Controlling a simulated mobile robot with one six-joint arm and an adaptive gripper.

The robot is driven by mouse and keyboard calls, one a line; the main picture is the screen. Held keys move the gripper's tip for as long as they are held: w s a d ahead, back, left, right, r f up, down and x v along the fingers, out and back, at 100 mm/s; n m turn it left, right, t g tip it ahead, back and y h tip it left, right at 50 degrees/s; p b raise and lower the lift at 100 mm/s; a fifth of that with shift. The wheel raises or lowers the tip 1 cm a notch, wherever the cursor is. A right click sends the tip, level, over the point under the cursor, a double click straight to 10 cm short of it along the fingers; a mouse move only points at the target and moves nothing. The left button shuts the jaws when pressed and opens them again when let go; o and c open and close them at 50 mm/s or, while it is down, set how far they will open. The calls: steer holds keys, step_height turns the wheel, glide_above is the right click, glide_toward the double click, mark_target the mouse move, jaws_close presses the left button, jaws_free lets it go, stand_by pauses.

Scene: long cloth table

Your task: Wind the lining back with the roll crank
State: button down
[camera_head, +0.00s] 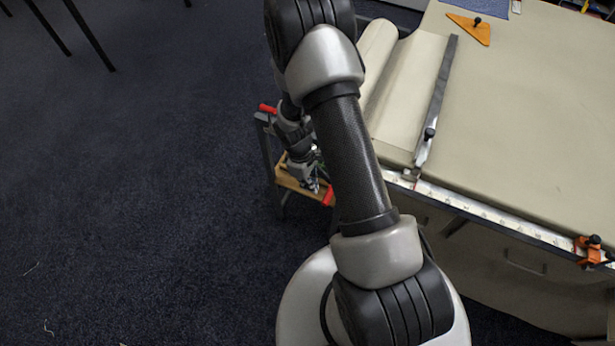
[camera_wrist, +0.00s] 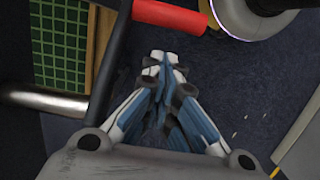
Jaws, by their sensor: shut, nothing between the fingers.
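The cream lining (camera_head: 420,75) lies over the left end of the table, with a thick roll (camera_head: 378,45) along that end. In the wrist view the roll crank shows as a black bar (camera_wrist: 107,65) with a red grip (camera_wrist: 170,15) at the top. In the head view one red piece (camera_head: 328,197) shows beside my gripper and another (camera_head: 267,108) farther back; I cannot tell which is this grip. My gripper (camera_head: 316,180) is low off the table's left end. In the wrist view my gripper (camera_wrist: 163,68) is shut and empty, below the red grip and apart from it.
A metal straightedge (camera_head: 438,100) with a black knob lies across the lining. An orange triangle (camera_head: 470,28) is at the back, an orange clamp (camera_head: 590,250) on the front rail. A green gridded mat (camera_wrist: 60,45) is near the crank. Dark carpet on the left is open.

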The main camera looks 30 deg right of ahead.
steer(key=shift+s+d+r+b, duration=0.2)
steer(key=shift+s+d, duration=0.4)
steer(key=shift+s, duration=0.2)
steer(key=shift+s+d+r+b, duration=0.2)
steer(key=shift+s+d, duration=0.35)
steer(key=shift+s, duration=0.2)
steer(key=shift+d+r+g+h, duration=0.1)
steer(key=shift+r+g+h, duration=0.05)
steer(key=shift+g+h, duration=0.2)
steer(key=shift+s+d+r+g+h, duration=0.15)
steer(key=shift+s+r+g+h, duration=0.05)
steer(key=shift+r+g+h, duration=0.7)
steer(key=shift+s+d+r+g+h, duration=0.2)
steer(key=shift+r+g+h, duration=0.45)
steer(key=shift+g, duration=0.4)
steer(key=shift+r, duration=0.1)
